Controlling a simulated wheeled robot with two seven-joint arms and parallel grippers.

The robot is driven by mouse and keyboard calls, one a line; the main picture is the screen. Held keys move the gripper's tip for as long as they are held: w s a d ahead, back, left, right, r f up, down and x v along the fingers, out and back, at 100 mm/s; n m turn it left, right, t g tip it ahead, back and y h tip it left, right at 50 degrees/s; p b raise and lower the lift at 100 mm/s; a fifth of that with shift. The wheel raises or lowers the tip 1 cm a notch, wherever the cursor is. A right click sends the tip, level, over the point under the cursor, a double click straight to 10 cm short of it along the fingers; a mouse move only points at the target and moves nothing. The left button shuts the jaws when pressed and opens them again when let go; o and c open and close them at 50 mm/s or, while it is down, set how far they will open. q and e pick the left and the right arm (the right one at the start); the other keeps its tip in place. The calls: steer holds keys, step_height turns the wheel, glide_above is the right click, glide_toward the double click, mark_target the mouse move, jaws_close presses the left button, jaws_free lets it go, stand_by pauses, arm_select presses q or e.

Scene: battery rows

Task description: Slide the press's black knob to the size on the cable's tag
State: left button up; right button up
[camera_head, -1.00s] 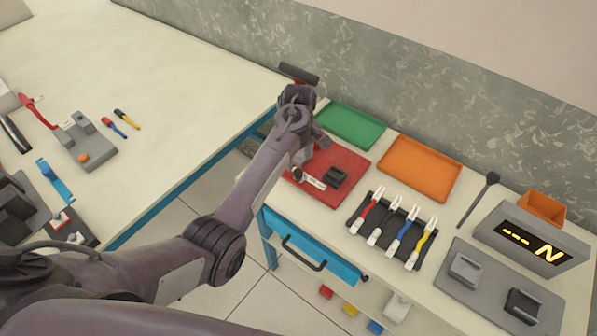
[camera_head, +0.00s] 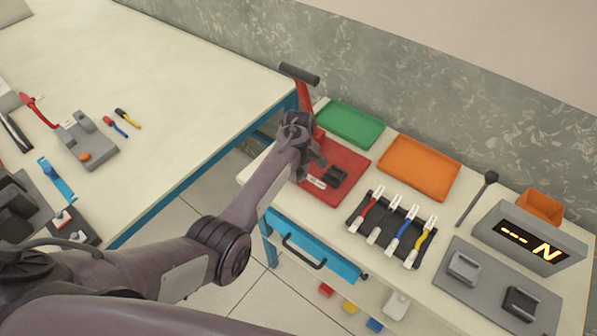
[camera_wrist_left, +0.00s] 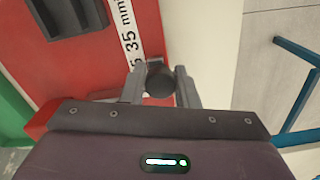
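The red press (camera_head: 352,160) stands at the side table's left end, its dark-handled lever (camera_head: 300,74) upright at the back. My left gripper (camera_head: 312,168) is low over its near left part and hides the knob in the head view. In the left wrist view the round black knob (camera_wrist_left: 160,83) lies between the two fingertips of my left gripper (camera_wrist_left: 161,86), one on each side. I cannot tell whether they press on it. The white size strip (camera_wrist_left: 130,38) beside it shows "35 mm"; other marks are cut off. I can make out no cable tag. My right gripper is not in view.
Green (camera_head: 350,124) and orange (camera_head: 420,167) trays lie behind and right of the press. A dark rack (camera_head: 392,229) holds several coloured cables. A grey display (camera_head: 531,238) reads "--- N". A gap separates this table from the left workbench (camera_head: 190,85).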

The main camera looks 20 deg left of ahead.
arm_select(q)
jaws_close()
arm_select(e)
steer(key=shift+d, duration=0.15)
arm_select(q)
steer(key=shift+w+a, duration=0.3)
steer(key=shift+a, duration=0.5)
steer(key=shift+w+a, duration=0.3)
steer(key=shift+a, duration=0.5)
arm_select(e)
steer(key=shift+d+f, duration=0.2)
arm_select(q)
steer(key=shift+o, duration=1.2)
jaws_free()
steer(key=shift+o, duration=1.3)
steer(key=shift+a, duration=0.15)
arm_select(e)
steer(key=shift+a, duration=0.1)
arm_select(q)
steer(key=shift+r, duration=0.15)
step_height(320, 180, up, 8)
steer(key=b, duration=0.1)
steer(key=shift+f, duration=0.25)
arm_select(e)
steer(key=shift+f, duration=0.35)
